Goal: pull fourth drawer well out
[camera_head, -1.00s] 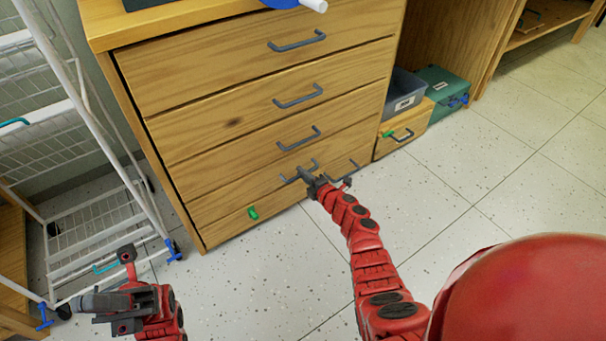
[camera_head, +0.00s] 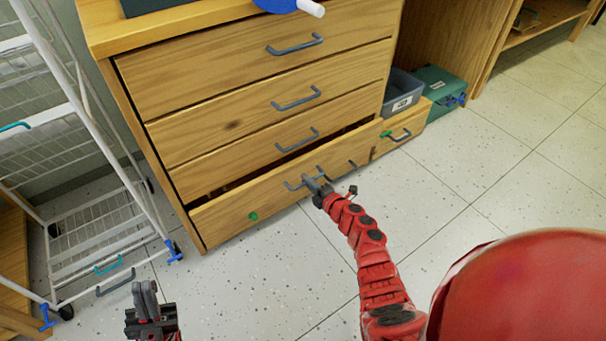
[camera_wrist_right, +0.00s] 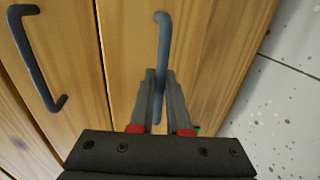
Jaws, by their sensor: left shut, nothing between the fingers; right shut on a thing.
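The wooden drawer cabinet (camera_head: 235,90) has a stack of drawers with grey bar handles. The fourth drawer (camera_head: 235,208), the lowest, stands partly out, with a dark gap above its front. My right gripper (camera_head: 314,184) is shut on the fourth drawer's handle (camera_head: 293,186). In the right wrist view the fingers (camera_wrist_right: 160,88) close around this upright-looking handle (camera_wrist_right: 164,35). The third drawer's handle (camera_wrist_right: 36,62) shows to the left there. My left gripper (camera_head: 145,295) is shut and empty, low at the left, apart from the cabinet.
A white wire rack (camera_head: 100,225) on wheels stands left of the cabinet. The speckled floor (camera_head: 480,170) in front is clear.

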